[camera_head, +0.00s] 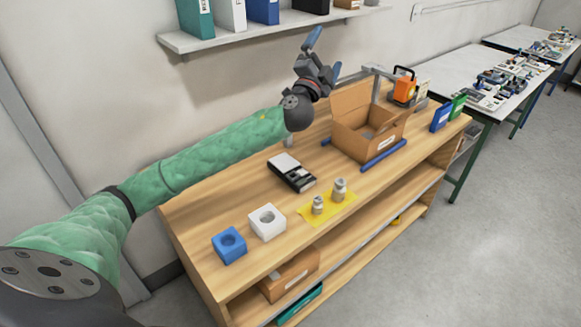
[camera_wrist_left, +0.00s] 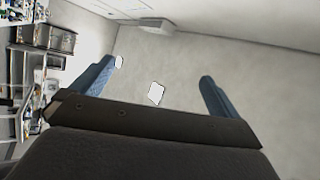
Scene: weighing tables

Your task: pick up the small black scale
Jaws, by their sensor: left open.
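The small black scale (camera_head: 291,172) lies on the wooden table top, with a light-coloured plate at its far left end. My left gripper (camera_head: 324,55) is raised above the back of the table, beyond the scale and up from it. Its blue fingers are spread and point up, with nothing between them. In the left wrist view the two fingers (camera_wrist_left: 155,85) stand wide apart in front of bare wall, and the scale does not show there. My right gripper is in neither view.
A blue block (camera_head: 229,245), a white block (camera_head: 267,222) and metal weights on a yellow mat (camera_head: 328,206) stand near the scale. An open cardboard box (camera_head: 366,135) is to its right. A shelf (camera_head: 270,31) with binders hangs above my left arm.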

